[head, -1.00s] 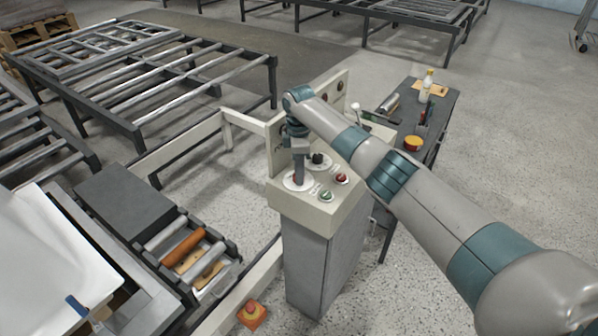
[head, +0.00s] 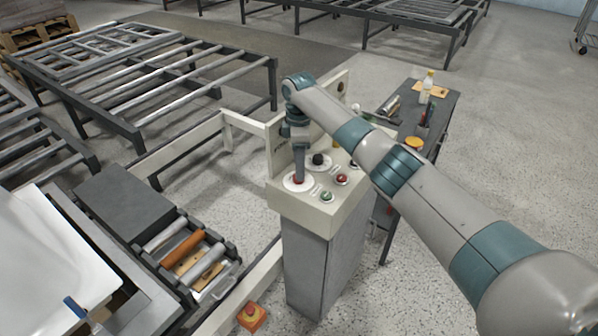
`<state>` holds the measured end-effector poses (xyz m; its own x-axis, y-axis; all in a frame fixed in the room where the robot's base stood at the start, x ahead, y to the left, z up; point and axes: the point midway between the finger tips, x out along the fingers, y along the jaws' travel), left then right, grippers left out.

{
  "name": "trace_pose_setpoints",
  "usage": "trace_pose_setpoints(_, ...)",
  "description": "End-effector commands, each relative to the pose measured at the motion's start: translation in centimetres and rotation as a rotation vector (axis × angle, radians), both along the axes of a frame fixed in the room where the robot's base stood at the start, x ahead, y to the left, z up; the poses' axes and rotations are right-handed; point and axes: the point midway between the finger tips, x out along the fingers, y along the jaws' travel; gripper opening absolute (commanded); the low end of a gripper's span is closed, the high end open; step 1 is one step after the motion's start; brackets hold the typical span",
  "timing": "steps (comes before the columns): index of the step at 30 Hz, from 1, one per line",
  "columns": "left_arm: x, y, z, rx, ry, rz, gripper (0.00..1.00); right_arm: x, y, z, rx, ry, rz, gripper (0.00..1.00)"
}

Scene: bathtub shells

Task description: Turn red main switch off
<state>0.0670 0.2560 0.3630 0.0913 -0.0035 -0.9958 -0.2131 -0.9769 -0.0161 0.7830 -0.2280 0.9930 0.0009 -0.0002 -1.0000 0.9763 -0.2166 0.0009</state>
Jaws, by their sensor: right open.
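The red main switch (head: 296,181) sits on a round white plate at the left front of the control box's (head: 306,208) sloping top. Only a little of its red shows beneath my gripper. My right gripper (head: 299,179) points down right over the switch, with its fingertips at or just above it. It is open. The view does not show clearly whether the fingers straddle or touch the switch. My left gripper is not in view.
A black knob (head: 319,160), a red button (head: 341,180) and a green button (head: 327,196) sit close by on the panel. A raised back panel (head: 277,148) stands behind. A dark side table (head: 440,108) is at the right. A tool tray (head: 232,268) is at the lower left.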

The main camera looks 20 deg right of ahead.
Motion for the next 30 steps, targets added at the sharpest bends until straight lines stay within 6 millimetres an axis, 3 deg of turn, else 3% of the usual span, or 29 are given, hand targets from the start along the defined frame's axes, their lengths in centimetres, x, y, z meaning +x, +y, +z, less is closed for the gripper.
trace_pose_setpoints(19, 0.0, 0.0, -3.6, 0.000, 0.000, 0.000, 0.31, 0.1, 0.0, 12.3, -0.001, -0.004, -0.001, 0.46)
trace_pose_setpoints(24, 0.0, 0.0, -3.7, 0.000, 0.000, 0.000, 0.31, 0.1, 0.0, 13.8, 0.001, -0.002, -0.001, 0.46)
trace_pose_setpoints(30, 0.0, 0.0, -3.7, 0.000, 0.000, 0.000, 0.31, 0.0, 0.0, 14.2, 0.000, 0.000, -0.001, 0.46)
